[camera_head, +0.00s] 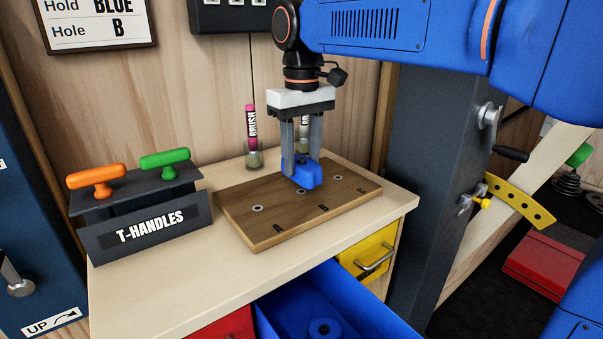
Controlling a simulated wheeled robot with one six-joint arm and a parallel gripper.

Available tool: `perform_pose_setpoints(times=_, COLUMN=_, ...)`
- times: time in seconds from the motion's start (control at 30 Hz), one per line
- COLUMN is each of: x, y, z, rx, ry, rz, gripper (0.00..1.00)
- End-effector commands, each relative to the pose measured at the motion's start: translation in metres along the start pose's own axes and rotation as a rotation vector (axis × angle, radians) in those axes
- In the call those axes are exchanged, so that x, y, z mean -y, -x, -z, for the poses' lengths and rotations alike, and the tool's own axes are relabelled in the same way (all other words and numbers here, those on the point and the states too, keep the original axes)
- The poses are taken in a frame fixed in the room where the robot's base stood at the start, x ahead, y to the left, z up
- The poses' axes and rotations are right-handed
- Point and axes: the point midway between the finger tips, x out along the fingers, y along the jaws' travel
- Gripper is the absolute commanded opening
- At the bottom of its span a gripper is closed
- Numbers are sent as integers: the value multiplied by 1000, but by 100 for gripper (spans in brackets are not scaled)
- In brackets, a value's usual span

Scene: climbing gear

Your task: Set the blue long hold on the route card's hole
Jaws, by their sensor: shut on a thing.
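My gripper (301,153) points down and is shut on the blue long hold (303,173), whose ends show around the fingertips. The hold is over the middle of the wooden board (240,222), low, at or just above its surface; I cannot tell whether it touches. One ringed hole (258,208) shows clear at the board's left. The small letters on the board's front are too small to read. The route card (95,22) at the top left reads Hold BLUE, Hole B.
A T-HANDLES rack (150,240) with an orange handle (96,177) and a green handle (165,161) stands left of the board. A brush (252,130) stands in a jar behind. Below, a blue drawer (375,312) is open with a blue piece (323,329) inside; a yellow drawer (368,252) is beside it.

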Motion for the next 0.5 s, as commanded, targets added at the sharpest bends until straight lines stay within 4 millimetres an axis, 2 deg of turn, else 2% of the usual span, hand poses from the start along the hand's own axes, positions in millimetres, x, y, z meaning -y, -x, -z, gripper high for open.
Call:
perform_pose_setpoints(times=0.27, x=0, y=-34, z=0, rx=2, ry=0, rz=0, gripper=13)
perform_pose_setpoints(times=0.5, x=0, y=-37, z=0, rx=0, ry=0, rz=0, gripper=13)
